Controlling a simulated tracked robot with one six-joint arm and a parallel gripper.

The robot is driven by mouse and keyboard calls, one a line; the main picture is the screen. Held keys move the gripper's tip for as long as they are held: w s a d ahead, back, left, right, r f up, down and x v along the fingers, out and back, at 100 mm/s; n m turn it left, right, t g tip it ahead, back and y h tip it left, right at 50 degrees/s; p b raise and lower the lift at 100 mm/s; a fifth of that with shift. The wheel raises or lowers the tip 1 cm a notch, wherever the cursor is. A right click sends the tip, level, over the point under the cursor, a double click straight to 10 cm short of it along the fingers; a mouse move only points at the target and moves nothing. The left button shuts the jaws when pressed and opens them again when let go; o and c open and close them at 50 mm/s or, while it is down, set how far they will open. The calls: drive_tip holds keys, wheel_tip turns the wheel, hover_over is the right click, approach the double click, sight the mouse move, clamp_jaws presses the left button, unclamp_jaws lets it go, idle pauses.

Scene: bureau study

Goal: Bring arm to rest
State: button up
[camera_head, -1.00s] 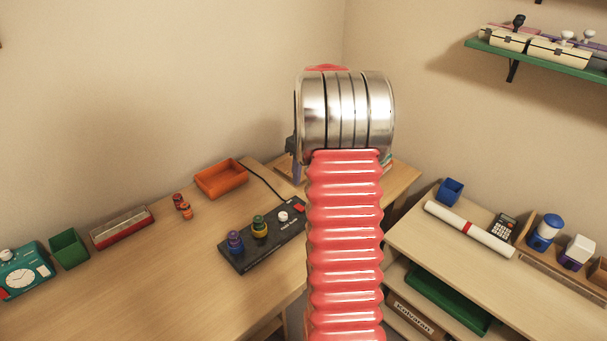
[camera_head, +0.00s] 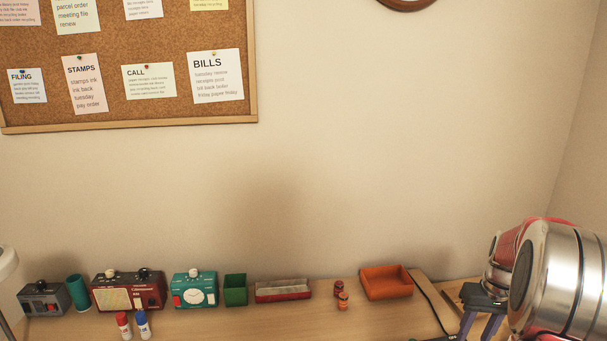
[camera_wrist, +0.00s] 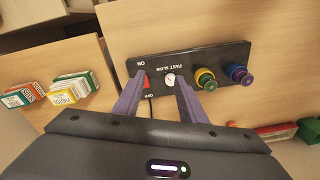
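My arm shows at the right edge of the head view, its silver and red joint close to the camera. My gripper (camera_head: 478,325) hangs below it at the lower right, with two purple fingers pointing down. In the wrist view my gripper (camera_wrist: 160,80) has its fingers apart with nothing held between them. Beyond the fingers lies a black control panel (camera_wrist: 215,60) with a red switch, a white knob and coloured knobs. The distance from the fingertips to the panel is hard to tell.
The wooden desk (camera_head: 210,325) runs along the wall. It bears an orange tray (camera_head: 386,283), a green box (camera_head: 235,290), a teal clock device (camera_head: 195,289), a red radio (camera_head: 129,290) and glue sticks. Small boxes (camera_wrist: 70,87) lie left in the wrist view.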

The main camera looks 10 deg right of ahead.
drive_tip(key=s+a+r+n+t, duration=0.1)
drive_tip(key=s+a+r, duration=0.4)
drive_tip(key=a, duration=0.7)
drive_tip(key=s+a+r+n+t, duration=0.1)
drive_tip(key=s+a+r, duration=0.3)
drive_tip(key=a, duration=0.8)
drive_tip(key=s+a+r+n+t, duration=0.2)
drive_tip(key=s+a+r, duration=0.3)
drive_tip(key=a, duration=0.7)
drive_tip(key=shift+s+a+r+t, duration=0.3)
drive_tip(key=shift+s+t, duration=0.1)
drive_tip(key=shift+d, duration=0.1)
